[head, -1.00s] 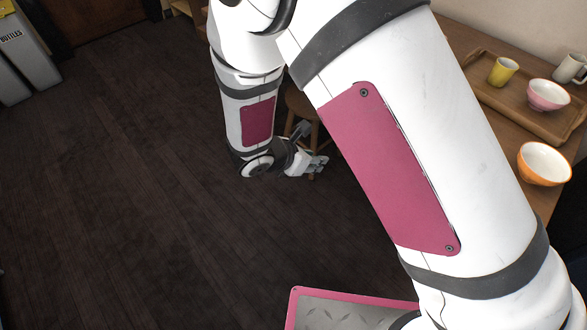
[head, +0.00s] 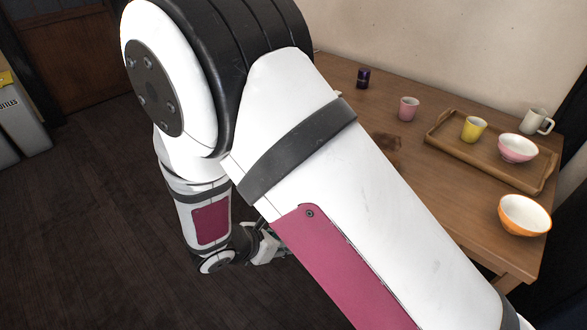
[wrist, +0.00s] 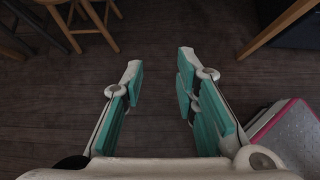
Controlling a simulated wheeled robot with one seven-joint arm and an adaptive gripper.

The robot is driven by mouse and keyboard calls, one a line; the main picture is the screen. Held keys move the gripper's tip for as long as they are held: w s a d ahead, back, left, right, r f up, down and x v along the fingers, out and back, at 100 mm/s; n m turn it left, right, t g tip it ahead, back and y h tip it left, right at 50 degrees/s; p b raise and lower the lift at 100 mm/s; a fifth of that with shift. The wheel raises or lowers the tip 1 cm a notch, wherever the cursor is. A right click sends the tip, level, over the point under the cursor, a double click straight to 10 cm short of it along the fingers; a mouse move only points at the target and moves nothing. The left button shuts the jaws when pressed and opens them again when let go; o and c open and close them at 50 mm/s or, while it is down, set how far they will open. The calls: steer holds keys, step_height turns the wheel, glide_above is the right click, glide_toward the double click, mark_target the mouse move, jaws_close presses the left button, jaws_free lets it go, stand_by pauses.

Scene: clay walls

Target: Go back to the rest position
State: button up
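My gripper (wrist: 160,80) is open and empty in the wrist view. Its two teal-padded fingers stand wide apart over the dark wooden floor. In the head view my gripper (head: 272,247) is small and partly hidden behind my own arm, low beside the table. My arm crosses the middle of the head view and folds downward at the left.
Stool legs (wrist: 75,25) show in the wrist view.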

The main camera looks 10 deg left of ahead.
steer(key=w+d+r+m+g+h, duration=0.1)
steer(key=w+d+r+m+g, duration=0.1)
steer(key=d+r+m, duration=0.7)
steer(key=s+d+r+m+g, duration=0.2)
steer(key=s+d+r+m, duration=0.15)
steer(key=d+r, duration=0.4)
steer(key=s+d+r+m+g, duration=0.1)
steer(key=s+d+r+m, duration=0.25)
steer(key=d+r, duration=0.35)
steer(key=s+d+r+m+y, duration=0.1)
steer(key=s+r+m+y, duration=0.25)
steer(key=s+m, duration=0.45)
steer(key=s+d+r+m+y, duration=0.25)
steer(key=s+r+m, duration=0.2)
steer(key=s, duration=0.65)
step_height(320, 180, up, 15)
steer(key=t+p, duration=0.2)
steer(key=p, duration=1.2)
steer(key=shift+a+y, duration=0.3)
steer(key=shift+a, duration=0.1)
